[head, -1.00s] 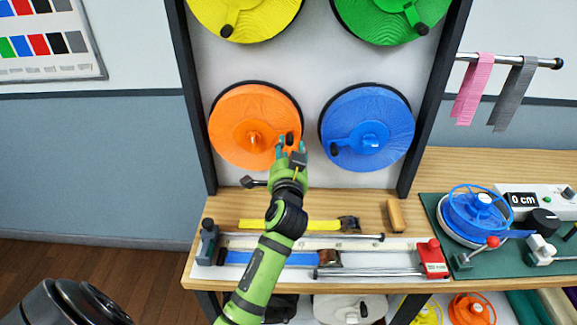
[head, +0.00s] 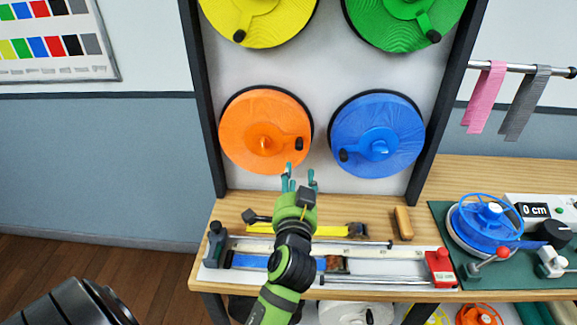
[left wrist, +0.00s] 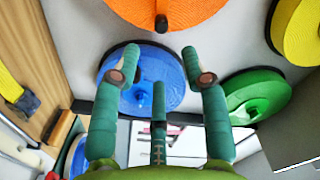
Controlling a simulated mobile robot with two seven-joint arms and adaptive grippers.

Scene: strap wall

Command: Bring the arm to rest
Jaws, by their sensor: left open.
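My left arm, green with black joints, reaches up from the bottom of the head view. Its gripper (head: 299,180) is over the bench, in front of the white panel just below the orange reel (head: 265,130). The teal fingers are spread and hold nothing. In the left wrist view the open fingers (left wrist: 163,78) stand apart, with the blue reel (left wrist: 150,72) behind them and the orange reel (left wrist: 178,10) above. The gripper touches neither reel, as far as I can tell. My right gripper is not in view.
Below the arm, the wooden bench (head: 230,208) carries a rail jig with a red end block (head: 440,268), a yellow strap (head: 285,230) and a blue strap. On the right stand a blue winder (head: 490,215) and a "0 cm" display (head: 535,210).

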